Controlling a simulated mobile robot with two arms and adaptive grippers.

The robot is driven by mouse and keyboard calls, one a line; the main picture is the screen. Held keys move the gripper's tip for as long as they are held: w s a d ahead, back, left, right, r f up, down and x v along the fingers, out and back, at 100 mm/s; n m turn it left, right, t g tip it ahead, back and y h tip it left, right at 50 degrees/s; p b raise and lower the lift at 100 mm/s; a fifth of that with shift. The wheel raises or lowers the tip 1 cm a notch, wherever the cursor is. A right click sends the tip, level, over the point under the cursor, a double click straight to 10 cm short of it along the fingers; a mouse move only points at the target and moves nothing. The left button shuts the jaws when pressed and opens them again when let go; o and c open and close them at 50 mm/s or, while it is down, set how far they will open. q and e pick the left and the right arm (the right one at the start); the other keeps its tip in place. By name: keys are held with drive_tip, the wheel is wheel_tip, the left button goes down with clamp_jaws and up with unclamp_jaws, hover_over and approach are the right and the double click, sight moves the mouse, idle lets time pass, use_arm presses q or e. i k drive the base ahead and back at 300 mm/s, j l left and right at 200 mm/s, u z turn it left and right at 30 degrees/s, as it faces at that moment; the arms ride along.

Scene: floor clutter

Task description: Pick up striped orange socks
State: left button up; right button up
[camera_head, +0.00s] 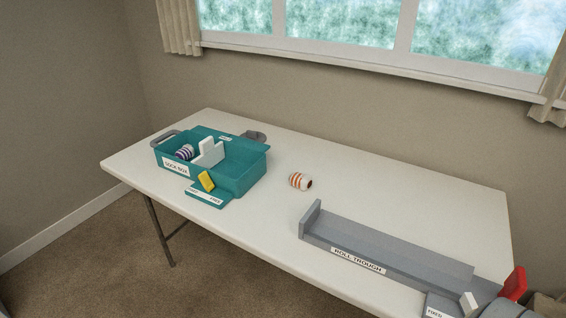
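The striped orange socks (300,181) are a small white roll with orange bands. They lie on the white table, between the teal sock box and the grey roll trough, apart from both. Their right end looks dark. The teal box (176,166), labelled "SOCK BOX", stands at the left with a white divider (209,151) inside. A roll with dark purple stripes (184,152) sits in its left compartment; the right compartment looks empty. Neither of my grippers can be made out in the view.
The grey trough (385,247), labelled "ROLL TROUGH", runs along the table's front right. A yellow piece (207,181) sits at the box's front on a teal ledge. A red part (514,284) and grey rounded shapes crowd the lower right. The white table (390,195) is clear behind the trough.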

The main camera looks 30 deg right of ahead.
sight(303, 182)
drive_tip(key=k+z, duration=0.1)
drive_tip(key=z, duration=1.05)
